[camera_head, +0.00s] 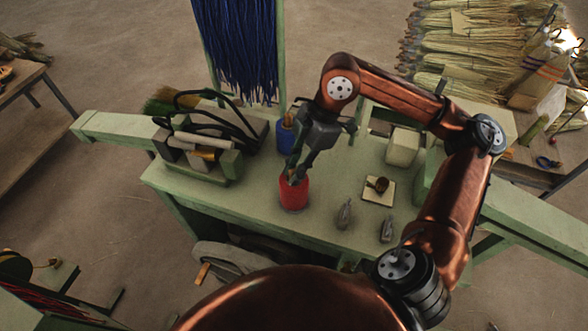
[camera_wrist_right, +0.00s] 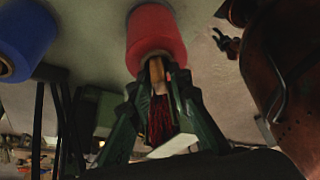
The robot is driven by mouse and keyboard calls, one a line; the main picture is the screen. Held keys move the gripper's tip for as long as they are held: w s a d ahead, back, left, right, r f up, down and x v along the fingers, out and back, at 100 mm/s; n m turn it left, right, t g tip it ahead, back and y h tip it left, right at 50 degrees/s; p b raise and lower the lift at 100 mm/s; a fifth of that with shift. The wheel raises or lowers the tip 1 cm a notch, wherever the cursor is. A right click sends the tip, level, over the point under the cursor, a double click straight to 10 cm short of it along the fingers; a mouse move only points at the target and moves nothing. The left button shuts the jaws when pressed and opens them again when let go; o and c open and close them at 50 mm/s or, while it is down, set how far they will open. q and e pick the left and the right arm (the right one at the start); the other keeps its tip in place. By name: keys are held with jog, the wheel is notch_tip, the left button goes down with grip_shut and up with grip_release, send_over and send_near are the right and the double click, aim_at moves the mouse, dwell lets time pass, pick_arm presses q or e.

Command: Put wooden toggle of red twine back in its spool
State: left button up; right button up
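The red twine spool (camera_head: 293,193) stands upright on the green bench top, and it fills the top middle of the right wrist view (camera_wrist_right: 156,36). The wooden toggle (camera_wrist_right: 157,76) is a short tan peg at the spool's upper end, with dark red twine (camera_wrist_right: 160,118) running from it between my fingers. My right gripper (camera_head: 294,174) points down right above the spool. Its dark green fingers close in on both sides of the toggle and appear shut on it. How deep the toggle sits in the spool's core is hidden. My left gripper is not in view.
A blue spool (camera_head: 286,139) stands just behind the red one. A clamp-like wooden fixture (camera_head: 205,155) is at the left. Two small grey metal pieces (camera_head: 344,214), a pale square tile (camera_head: 379,191) and a cream block (camera_head: 403,146) lie to the right. Blue strands hang behind.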

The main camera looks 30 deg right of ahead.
jog(key=shift+o, duration=1)
jog(key=shift+r, duration=0.1)
jog(key=b+v, duration=0.1)
jog(key=v, duration=1.1)
